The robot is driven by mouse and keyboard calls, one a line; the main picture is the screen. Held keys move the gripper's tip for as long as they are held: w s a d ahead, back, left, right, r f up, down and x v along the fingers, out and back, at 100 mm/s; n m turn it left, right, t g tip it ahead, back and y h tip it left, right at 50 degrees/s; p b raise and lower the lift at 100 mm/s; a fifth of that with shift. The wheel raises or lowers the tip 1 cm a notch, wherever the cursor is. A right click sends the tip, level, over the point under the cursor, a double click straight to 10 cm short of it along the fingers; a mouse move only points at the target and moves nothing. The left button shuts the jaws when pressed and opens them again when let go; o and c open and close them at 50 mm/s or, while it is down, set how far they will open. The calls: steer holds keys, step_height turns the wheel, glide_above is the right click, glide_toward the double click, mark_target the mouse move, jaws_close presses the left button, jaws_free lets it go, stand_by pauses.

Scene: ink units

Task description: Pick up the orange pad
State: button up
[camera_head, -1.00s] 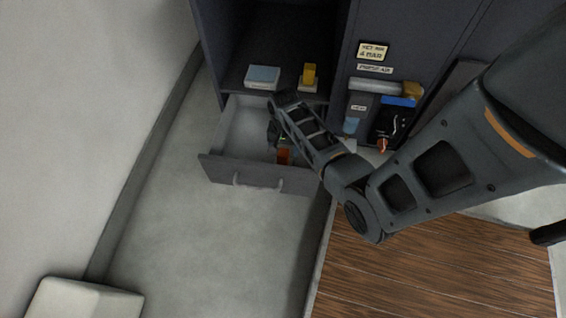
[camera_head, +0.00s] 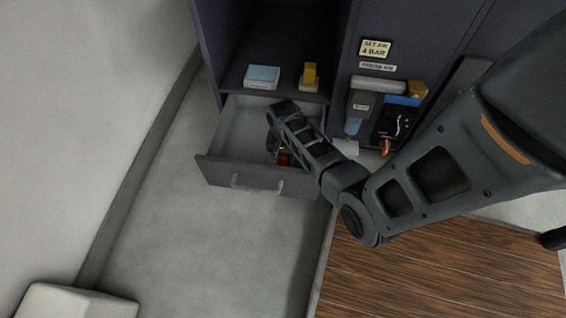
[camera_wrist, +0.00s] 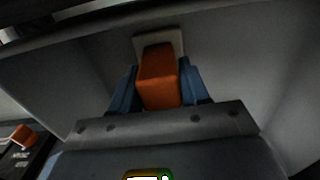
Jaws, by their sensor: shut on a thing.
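The orange pad (camera_wrist: 158,76) is an orange block on a pale plate (camera_wrist: 150,42) in the wrist view. My gripper (camera_wrist: 158,90) has its two blue fingers pressed to either side of the orange block, shut on it. In the head view, a small bit of the orange pad (camera_head: 283,159) shows inside the open drawer (camera_head: 232,172), mostly hidden by my arm. I cannot tell whether the pad touches the drawer floor.
On the shelf above the drawer stand a blue-topped block (camera_head: 262,76) and a yellow block on a pale base (camera_head: 309,74). A grey device (camera_head: 361,102) and a dark panel with an orange-red part (camera_head: 386,147) stand to the right. The floor in front is clear.

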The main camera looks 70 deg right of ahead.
steer(key=c, duration=0.4)
step_height(320, 180, up, 10)
steer(key=p, duration=0.5)
steer(key=shift+c, duration=0.2)
